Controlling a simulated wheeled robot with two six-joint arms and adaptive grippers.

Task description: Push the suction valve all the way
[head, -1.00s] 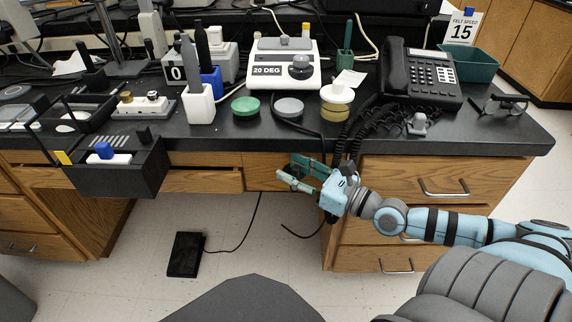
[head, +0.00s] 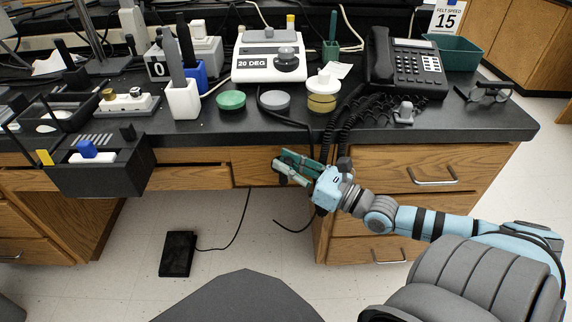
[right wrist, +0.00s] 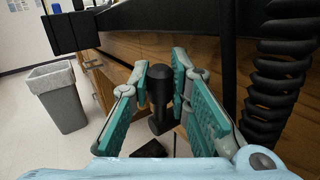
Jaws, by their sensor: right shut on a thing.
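My right gripper (head: 282,162) is in front of the bench, just below its front edge, with its fingers pointing left in the head view. In the right wrist view its two green-padded fingers (right wrist: 166,72) are shut on a black knob (right wrist: 160,92) with a rounded top and a thinner lower part. The knob looks like the suction valve, though no label shows. In the head view the fingers hide it, so I cannot tell how far it is pushed in. My left gripper is not in view.
Black coiled cords (head: 345,120) and a black hose hang over the bench edge (head: 440,133) close to the right gripper. Wooden drawers (head: 400,180) stand beside it. A black foot pedal (head: 178,254) lies on the floor. A grey bin (right wrist: 60,95) shows in the right wrist view.

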